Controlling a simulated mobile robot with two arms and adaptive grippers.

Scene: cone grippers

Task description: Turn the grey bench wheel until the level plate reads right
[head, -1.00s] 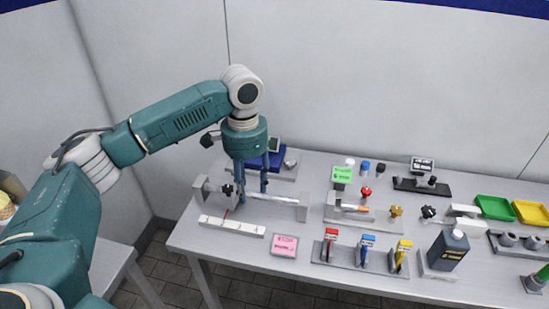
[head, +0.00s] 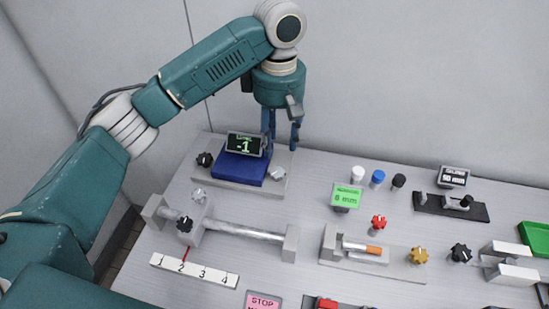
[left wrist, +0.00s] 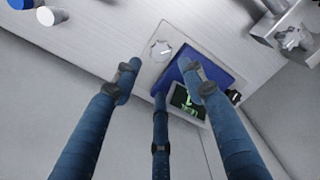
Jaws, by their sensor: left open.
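The level plate (head: 240,168) is a blue slab on a grey base at the back left of the bench. Its dark display (head: 245,145) reads -1 in green. The grey bench wheel (head: 277,174) sits on the base at the plate's right. My left gripper (head: 281,146) hangs pointing down, open and empty, above the wheel. In the left wrist view the wheel (left wrist: 161,50) lies beyond the spread fingers (left wrist: 160,76), roughly between their tips and apart from them. The plate (left wrist: 222,78) is to the right there. My right gripper is not in view.
A black knob (head: 204,159) is at the base's left end. In front is a slide rail (head: 245,232) with another grey knob (head: 198,195) and a numbered scale (head: 194,271). White, blue and black caps (head: 377,178) stand to the right. A wall is behind.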

